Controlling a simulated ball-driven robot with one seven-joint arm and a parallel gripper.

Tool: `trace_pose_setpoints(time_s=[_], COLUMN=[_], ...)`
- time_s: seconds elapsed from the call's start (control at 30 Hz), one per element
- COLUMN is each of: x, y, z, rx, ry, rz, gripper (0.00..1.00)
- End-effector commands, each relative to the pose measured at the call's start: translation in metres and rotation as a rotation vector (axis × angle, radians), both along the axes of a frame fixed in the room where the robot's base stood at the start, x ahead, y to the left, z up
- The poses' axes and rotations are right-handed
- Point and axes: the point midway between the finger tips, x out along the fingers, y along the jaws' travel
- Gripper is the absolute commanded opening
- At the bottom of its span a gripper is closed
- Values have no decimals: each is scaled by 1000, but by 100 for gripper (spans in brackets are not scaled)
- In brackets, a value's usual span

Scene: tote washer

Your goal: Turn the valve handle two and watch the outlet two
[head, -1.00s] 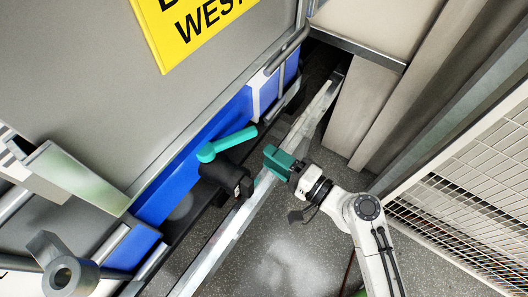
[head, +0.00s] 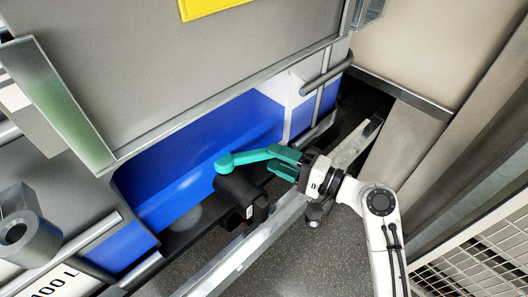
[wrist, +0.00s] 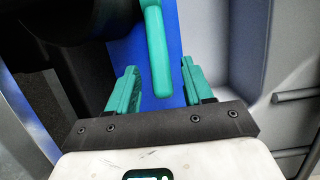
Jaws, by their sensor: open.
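The teal valve handle (head: 238,158) sits on top of a black valve body (head: 236,192) at the foot of the blue panel. It points right toward my gripper (head: 284,163), whose teal fingers are at its free end. In the wrist view the handle (wrist: 156,45) reaches down between the two spread fingers of my gripper (wrist: 157,84), with gaps on both sides. The gripper is open and not closed on the handle. The black outlet end (head: 262,211) of the valve faces lower right. No flow from it is visible. No number shows on the valve.
A metal rail (head: 245,248) runs diagonally in front of the valve, below my gripper. A grey cabinet (head: 150,75) with a yellow sign (head: 208,6) overhangs behind. A grey pipe fitting (head: 20,228) stands at lower left. A white mesh panel (head: 480,255) is at right.

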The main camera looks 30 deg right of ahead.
Motion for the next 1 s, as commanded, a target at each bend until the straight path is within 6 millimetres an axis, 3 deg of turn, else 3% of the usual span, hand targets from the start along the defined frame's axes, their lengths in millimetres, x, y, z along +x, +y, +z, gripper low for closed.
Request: trace_pose_setpoints(time_s=[0.3, 0.67, 1.0], x=[32, 35, 35], y=[22, 24, 24], z=[0, 0, -1], rx=[1, 1, 1], ry=[1, 1, 1], rz=[1, 0, 0], gripper=[51, 51, 18])
